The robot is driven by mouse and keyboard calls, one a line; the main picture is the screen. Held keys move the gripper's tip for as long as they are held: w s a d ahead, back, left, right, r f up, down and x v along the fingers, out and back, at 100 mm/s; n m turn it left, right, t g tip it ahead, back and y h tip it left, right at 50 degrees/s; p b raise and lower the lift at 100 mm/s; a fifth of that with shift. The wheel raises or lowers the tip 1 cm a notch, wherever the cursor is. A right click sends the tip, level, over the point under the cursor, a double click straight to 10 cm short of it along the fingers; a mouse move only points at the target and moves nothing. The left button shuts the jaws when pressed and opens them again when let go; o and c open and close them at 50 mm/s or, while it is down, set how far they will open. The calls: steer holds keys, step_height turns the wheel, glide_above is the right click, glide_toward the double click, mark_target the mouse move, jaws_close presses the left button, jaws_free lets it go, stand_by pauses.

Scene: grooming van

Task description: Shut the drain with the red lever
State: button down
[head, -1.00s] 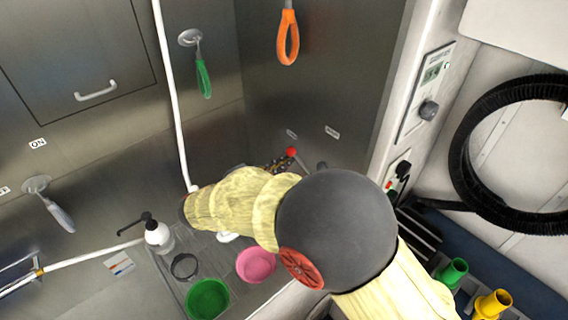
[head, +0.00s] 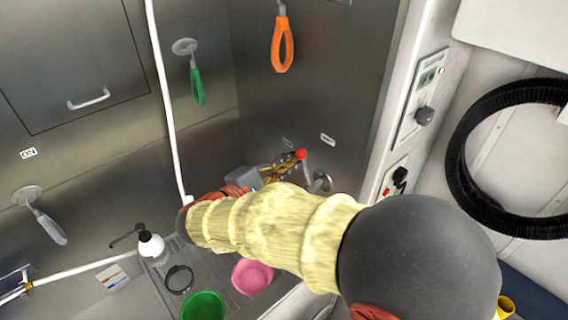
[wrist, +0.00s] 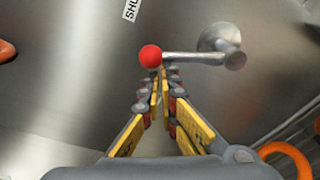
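The lever's red ball knob (head: 301,154) shows low on the steel wall in the head view. Its metal rod runs to a round pivot mount (head: 320,182). In the wrist view the red knob (wrist: 151,56) is on the left and the rod (wrist: 195,56) runs right to the pivot. My gripper (wrist: 163,72) has its yellow-and-black fingers drawn together, tips just below the knob end of the rod. I cannot tell whether the tips touch the lever. In the head view my arm partly hides the gripper.
A label starting "SHU" (wrist: 130,9) is beyond the knob. A pink bowl (head: 252,277), a green bowl (head: 203,307) and a pump bottle (head: 151,244) stand below.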

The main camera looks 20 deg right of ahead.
mark_target(302, 159)
steer(key=s+r, duration=0.1)
steer(key=s+d+r+m, duration=0.1)
steer(key=s, duration=0.1)
steer(key=shift+d, duration=0.1)
stand_by(0.3)
steer(key=shift+f, duration=0.1)
stand_by(0.3)
steer(key=f+v, duration=0.1)
steer(key=v, duration=1.1)
steer(key=shift+r, duration=0.3)
steer(key=shift+w, duration=0.1)
